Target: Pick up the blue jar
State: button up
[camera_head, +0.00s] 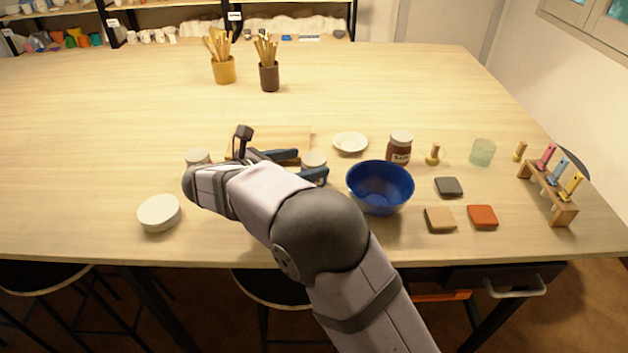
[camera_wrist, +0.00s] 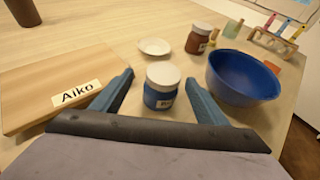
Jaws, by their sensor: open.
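The blue jar (camera_wrist: 160,88) has a white lid and a small white label, and stands upright on the table. In the head view only its pale lid (camera_head: 314,159) shows clearly; my gripper hides most of its body. My gripper (camera_wrist: 162,92) is open, with one blue finger on each side of the jar in the wrist view. Its fingers also show in the head view (camera_head: 312,164). I cannot tell whether either finger touches the jar.
A blue bowl (camera_head: 380,190) stands close on the right. A wooden board (camera_wrist: 60,88) labelled "Aiko" lies on the left. A white dish (camera_head: 350,143) and a brown jar (camera_head: 399,150) stand behind. Tiles and a tool rack (camera_head: 550,192) are farther right. The table's far left is clear.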

aim_at(323, 160)
jog(key=shift+s+p+x, duration=0.25)
jog(key=shift+p+x, duration=0.65)
jog(key=shift+x, duration=2.75)
jog(key=shift+d+f, duration=0.15)
jog(key=c, duration=1)
jog(key=shift+c, duration=1.3)
